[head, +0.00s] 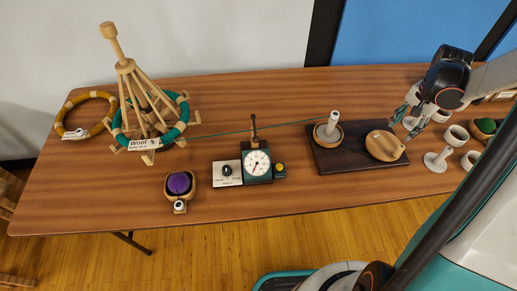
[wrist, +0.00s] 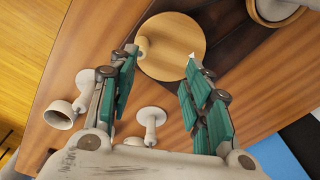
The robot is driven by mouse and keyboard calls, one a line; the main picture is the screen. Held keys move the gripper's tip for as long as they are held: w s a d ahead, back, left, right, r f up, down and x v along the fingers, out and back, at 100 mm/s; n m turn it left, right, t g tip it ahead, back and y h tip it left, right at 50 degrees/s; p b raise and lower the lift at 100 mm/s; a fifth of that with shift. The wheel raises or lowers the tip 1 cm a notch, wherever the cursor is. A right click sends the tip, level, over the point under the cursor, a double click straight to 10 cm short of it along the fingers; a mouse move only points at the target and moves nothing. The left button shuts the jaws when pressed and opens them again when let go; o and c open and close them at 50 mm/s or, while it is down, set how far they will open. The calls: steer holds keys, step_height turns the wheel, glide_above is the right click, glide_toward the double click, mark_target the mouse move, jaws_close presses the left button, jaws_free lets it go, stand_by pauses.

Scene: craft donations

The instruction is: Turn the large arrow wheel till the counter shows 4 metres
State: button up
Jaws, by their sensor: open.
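The large wheel is a flat light-wood disc (head: 386,146) lying on the right of a dark board (head: 340,157); no arrow is clear on it. In the wrist view the disc (wrist: 180,45) carries a small pale knob (wrist: 143,47) at its edge. The counter (head: 257,162) is a white round dial on a dark box; its red needle points down-left, but the figures are too small to read. My gripper (head: 405,123) is open and empty, above the table just beyond the disc; in the wrist view its fingertips (wrist: 160,56) frame the knob side of the disc.
A round wooden base with a white post (head: 329,130) stands on the board's left. Green yarn (head: 225,134) runs from there past the counter to the wooden swift (head: 140,100). White cups and stands (head: 437,159) crowd the table right of the disc.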

mark_target(402, 146)
steer(key=shift+m+g, duration=0.3)
steer(key=shift+m, duration=0.3)
steer(key=d+f, duration=0.1)
steer(key=s+d+f, duration=0.1)
steer(key=shift+s+d+f, duration=0.25)
steer(key=shift+s+d, duration=0.05)
steer(key=shift+d, duration=0.1)
steer(key=shift+f+b, duration=2.65)
steer(key=shift+f, duration=1.75)
steer(key=c, duration=1)
